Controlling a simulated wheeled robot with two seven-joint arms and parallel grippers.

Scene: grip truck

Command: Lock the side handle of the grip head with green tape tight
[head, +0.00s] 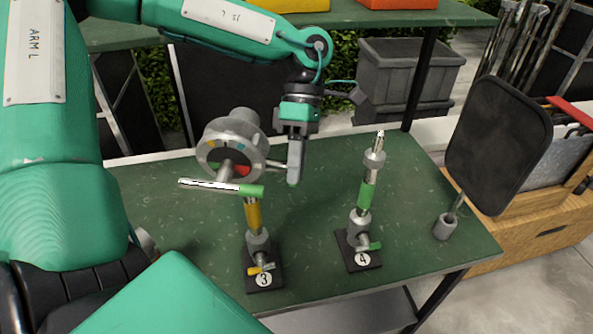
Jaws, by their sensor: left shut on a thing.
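A large round grip head (230,128), with coloured marks on its disc face, sits on the yellow-taped post (253,214) of stand 3. A silver bar handle (212,186) with a green-taped end crosses its front. A short thin side handle (276,163) sticks out to the right of the head. My left gripper (293,182) points down beside the head, shut on the outer end of this side handle; the fingers hide the contact. Stand 4's post (367,192) has green tape and a small green-tipped handle (370,246) low down. My right gripper is not in view.
Both stands rise from black numbered plates on the green table (317,250). A black panel (498,140) on a grey socket stands at the right edge. A shelf above carries a yellow and an orange thing. The table between the two stands is clear.

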